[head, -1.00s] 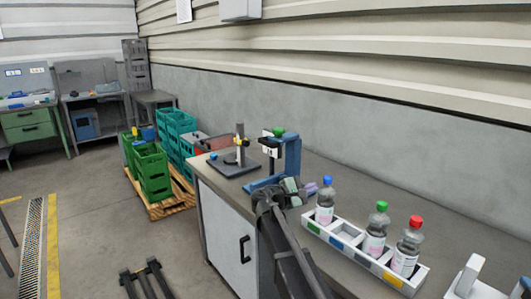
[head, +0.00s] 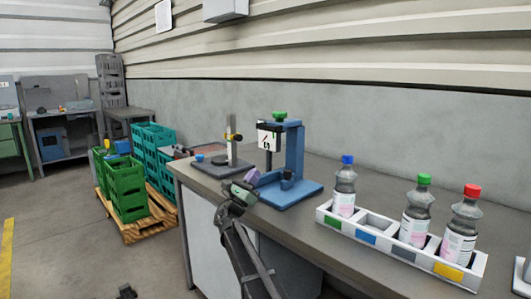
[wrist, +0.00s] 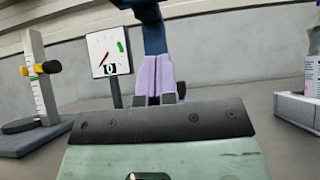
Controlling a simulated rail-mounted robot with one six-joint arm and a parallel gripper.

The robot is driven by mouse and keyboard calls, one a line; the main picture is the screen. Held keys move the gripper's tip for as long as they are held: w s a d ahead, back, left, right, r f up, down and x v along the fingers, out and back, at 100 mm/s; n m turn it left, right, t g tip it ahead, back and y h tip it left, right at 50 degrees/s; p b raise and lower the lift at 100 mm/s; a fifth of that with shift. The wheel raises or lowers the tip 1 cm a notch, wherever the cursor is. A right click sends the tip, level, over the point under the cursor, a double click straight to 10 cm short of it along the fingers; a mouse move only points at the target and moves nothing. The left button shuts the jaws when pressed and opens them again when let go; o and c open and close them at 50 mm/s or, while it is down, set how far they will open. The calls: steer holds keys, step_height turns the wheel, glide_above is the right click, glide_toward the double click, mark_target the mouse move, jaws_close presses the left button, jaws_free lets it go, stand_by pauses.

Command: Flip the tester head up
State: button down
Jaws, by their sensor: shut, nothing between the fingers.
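The tester is a blue stand (head: 294,155) on a flat blue base, standing on the workbench. Its head carries a white dial (head: 269,137) with a green knob (head: 280,115) on top; the dial faces the front and shows in the wrist view (wrist: 104,52) with a red needle and a green mark. My gripper (head: 251,176) is in front of the tester, at the left of its base and below the dial. In the wrist view its lilac fingers (wrist: 155,76) are together, empty, and overlap the blue column. I cannot tell whether they touch it.
A gauge stand (head: 231,150) with a yellow-black clamp stands left of the tester. Green crates (head: 126,190) are on a pallet beyond the bench's left end.

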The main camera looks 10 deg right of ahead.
steer(key=shift+d+r, duration=0.1)
steer(key=shift+r, duration=0.1)
steer(key=s+a+r+p+x, duration=0.1)
steer(key=r+p+x, duration=0.1)
steer(key=p+x, duration=0.9)
steer(key=shift+w+d+r, duration=0.15)
steer(key=shift+w+r, duration=0.1)
steer(key=shift+r, duration=0.3)
